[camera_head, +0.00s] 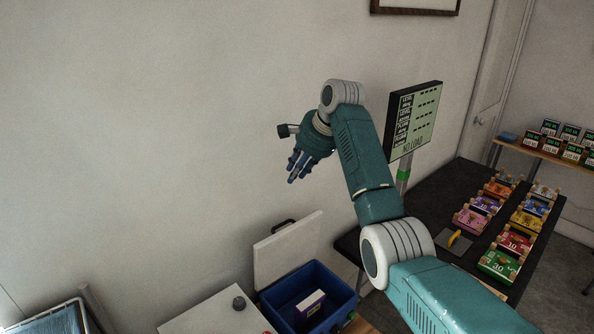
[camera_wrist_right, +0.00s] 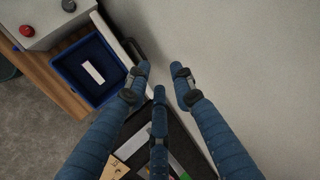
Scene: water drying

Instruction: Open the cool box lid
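The cool box (camera_head: 338,299) is a blue open-topped bin at the bottom centre of the head view. Its white lid (camera_head: 287,250) stands raised at the back, close to the wall, with a dark handle (camera_head: 284,226) on its top edge. A white and purple carton (camera_head: 311,303) lies inside. The blue box (camera_wrist_right: 72,74) also shows at upper left in the right wrist view, with the lid edge-on beside it. My right gripper (camera_head: 297,172) hangs well above the lid, apart from it. Its blue fingers (camera_wrist_right: 160,76) are spread and empty. My left gripper is out of view.
A white surface (camera_head: 215,314) with a dark knob (camera_head: 239,303) stands left of the box. At right, a dark table (camera_head: 454,217) holds several coloured numbered blocks and a display screen (camera_head: 414,120). The wall is close behind my right gripper.

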